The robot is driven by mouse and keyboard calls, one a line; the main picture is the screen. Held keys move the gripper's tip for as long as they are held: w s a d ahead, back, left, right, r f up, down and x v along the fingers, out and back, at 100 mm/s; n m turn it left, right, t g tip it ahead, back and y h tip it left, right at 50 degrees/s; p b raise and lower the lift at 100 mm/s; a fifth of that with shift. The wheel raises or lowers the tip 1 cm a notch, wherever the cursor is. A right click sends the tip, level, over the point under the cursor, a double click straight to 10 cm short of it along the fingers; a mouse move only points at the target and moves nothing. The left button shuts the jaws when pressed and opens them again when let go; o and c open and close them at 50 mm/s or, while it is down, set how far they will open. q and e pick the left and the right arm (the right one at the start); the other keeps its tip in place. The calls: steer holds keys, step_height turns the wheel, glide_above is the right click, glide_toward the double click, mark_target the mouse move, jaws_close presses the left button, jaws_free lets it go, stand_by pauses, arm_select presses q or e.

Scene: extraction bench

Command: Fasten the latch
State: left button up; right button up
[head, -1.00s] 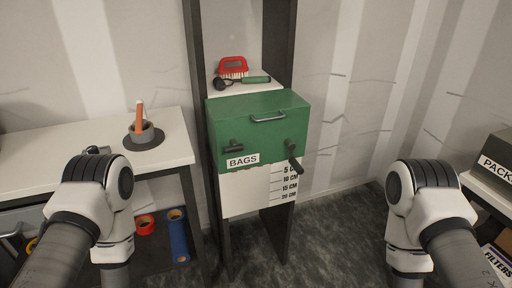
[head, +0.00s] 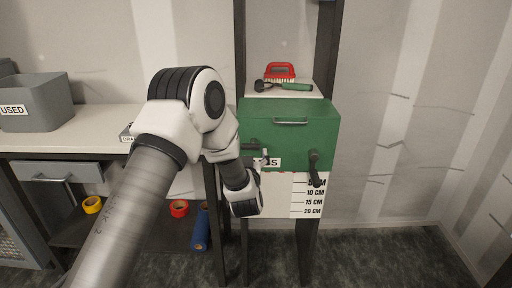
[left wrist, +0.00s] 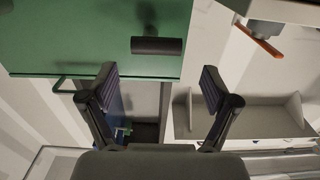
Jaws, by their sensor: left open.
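A green box (head: 290,120) on a dark stand has a metal handle (head: 291,123) and a BAGS label (head: 272,162), partly covered. A dark latch lever (head: 250,146) at its left lies roughly level; a second dark lever (head: 315,168) at its right points down. My left gripper (head: 262,160) is in front of the box's lower left, its fingers small and partly hidden. In the left wrist view its fingers (left wrist: 160,85) are wide open and empty, with the dark lever (left wrist: 157,46) ahead of the gap between them. My right gripper is not in view.
A bench (head: 95,130) with a grey USED bin (head: 38,103) stands left. Floor at right is clear.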

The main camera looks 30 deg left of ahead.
mark_target(250, 145)
arm_select(q)
steer(key=x, duration=0.5)
steer(key=shift+w+d+p, duration=0.1)
steer(key=shift+w+p, duration=0.2)
steer(key=shift+w, duration=0.15)
steer(key=shift+w+a, duration=0.1)
steer(key=shift+a, duration=0.1)
steer(key=shift+d, duration=0.15)
steer(key=c, duration=1.2)
steer(key=shift+o, duration=0.2)
